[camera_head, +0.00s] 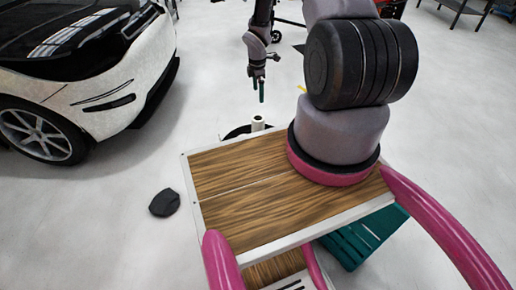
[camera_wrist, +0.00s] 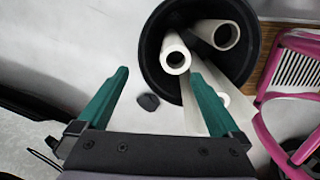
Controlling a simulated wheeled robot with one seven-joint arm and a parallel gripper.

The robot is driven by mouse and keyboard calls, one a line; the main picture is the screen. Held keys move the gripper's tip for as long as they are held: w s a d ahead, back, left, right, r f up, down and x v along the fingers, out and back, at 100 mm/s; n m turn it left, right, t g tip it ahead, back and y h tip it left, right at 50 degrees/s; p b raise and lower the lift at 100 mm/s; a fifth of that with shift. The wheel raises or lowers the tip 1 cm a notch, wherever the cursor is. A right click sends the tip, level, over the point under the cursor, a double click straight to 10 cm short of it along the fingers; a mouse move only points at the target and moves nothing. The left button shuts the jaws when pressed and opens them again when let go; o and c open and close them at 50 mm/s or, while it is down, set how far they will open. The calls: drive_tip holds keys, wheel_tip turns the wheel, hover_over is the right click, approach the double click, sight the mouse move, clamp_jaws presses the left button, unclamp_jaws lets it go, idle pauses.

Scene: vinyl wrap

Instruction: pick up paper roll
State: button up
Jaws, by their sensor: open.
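A white paper roll (camera_wrist: 176,60) leans out of a round black bin (camera_wrist: 150,47) in the wrist view, its hollow end facing the camera. Two more white rolls (camera_wrist: 226,36) lean in the same bin. In the head view, one pale roll end (camera_head: 258,122) shows above the board's far edge, with part of the bin's rim (camera_head: 232,132). My gripper (camera_head: 259,91) is above that roll end, apart from it. In the wrist view my gripper (camera_wrist: 159,72) has its green fingers spread and empty. The nearest roll's end appears close to the right fingertip. The lower bin is hidden.
A white car (camera_head: 130,75) stands at the left of the head view. A small dark object (camera_head: 164,203) lies on the floor left of the wooden board. A teal crate (camera_head: 362,238) shows beneath the board. The pale floor between car and bin is clear.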

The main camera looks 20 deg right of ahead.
sight(259, 118)
drive_tip(key=s+f, duration=0.1)
drive_tip(key=f, duration=0.3)
drive_tip(key=s+f+n, duration=0.1)
drive_tip(key=f, duration=0.4)
drive_tip(key=a+f+n, duration=0.1)
drive_tip(key=f, duration=0.4)
drive_tip(key=shift+s+f+g+y, duration=0.15)
drive_tip(key=shift+s+g+y, duration=0.15)
drive_tip(key=shift+s, duration=0.1)
wheel_tip(259, 118, down, 6)
drive_tip(key=shift+w+r, duration=0.15)
drive_tip(key=shift+r, duration=0.05)
clamp_jaws()
